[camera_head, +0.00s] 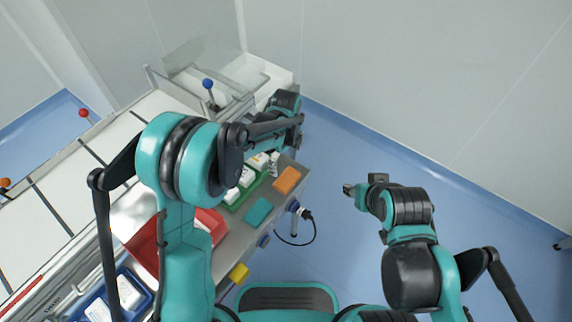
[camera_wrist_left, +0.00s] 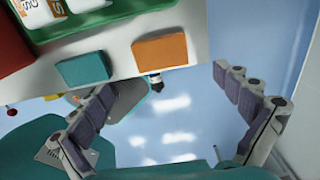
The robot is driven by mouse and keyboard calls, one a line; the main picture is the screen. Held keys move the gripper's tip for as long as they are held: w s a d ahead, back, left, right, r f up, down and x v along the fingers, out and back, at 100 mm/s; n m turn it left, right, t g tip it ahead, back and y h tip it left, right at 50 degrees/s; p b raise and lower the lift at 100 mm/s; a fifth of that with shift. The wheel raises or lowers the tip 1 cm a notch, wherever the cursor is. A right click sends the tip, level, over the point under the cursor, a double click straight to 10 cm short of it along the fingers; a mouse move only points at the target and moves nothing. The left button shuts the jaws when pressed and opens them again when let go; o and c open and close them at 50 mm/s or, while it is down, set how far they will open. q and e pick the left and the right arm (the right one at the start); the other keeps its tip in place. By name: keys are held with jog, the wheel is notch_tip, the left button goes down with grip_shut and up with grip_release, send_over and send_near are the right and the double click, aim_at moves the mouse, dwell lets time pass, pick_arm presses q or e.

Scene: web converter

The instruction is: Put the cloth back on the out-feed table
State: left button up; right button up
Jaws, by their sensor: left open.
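An orange folded flat piece (camera_head: 288,180), which may be a cloth, lies on the grey table top near its right edge. A similar teal piece (camera_head: 258,212) lies closer to me. Both show in the left wrist view, the orange piece (camera_wrist_left: 160,50) to the right of the teal piece (camera_wrist_left: 84,70). I cannot tell which is the task's cloth. My left gripper (camera_wrist_left: 170,88) is open, its fingers spread wide over the table edge with nothing between them. My right gripper (camera_head: 349,189) hangs over the floor, away from the table; its jaws are too small to read.
A green tray (camera_head: 238,200) with white packs stands behind the pieces. A red bin (camera_head: 205,222) and a blue bin (camera_head: 136,292) are further left. A yellow object (camera_head: 238,272) sits at the table's front edge. A black cable (camera_head: 312,232) hangs off the table. The floor on the right is clear.

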pick_arm(q)
jog(key=s+a+r+n+t, duration=0.1)
jog(key=s+a+r+n, duration=0.25)
jog(key=r+n, duration=0.2)
jog(key=s+a+r+n+t, duration=0.2)
jog(key=s+a+r+n, duration=0.1)
jog(key=a+r+n, duration=0.3)
jog(key=s+a+r+n+t, duration=0.4)
jog(key=s+a+n, duration=0.4)
jog(key=s+n, duration=0.4)
jog(key=shift+s+n, duration=0.4)
jog(key=shift+n, duration=0.45)
jog(key=shift+r, duration=0.1)
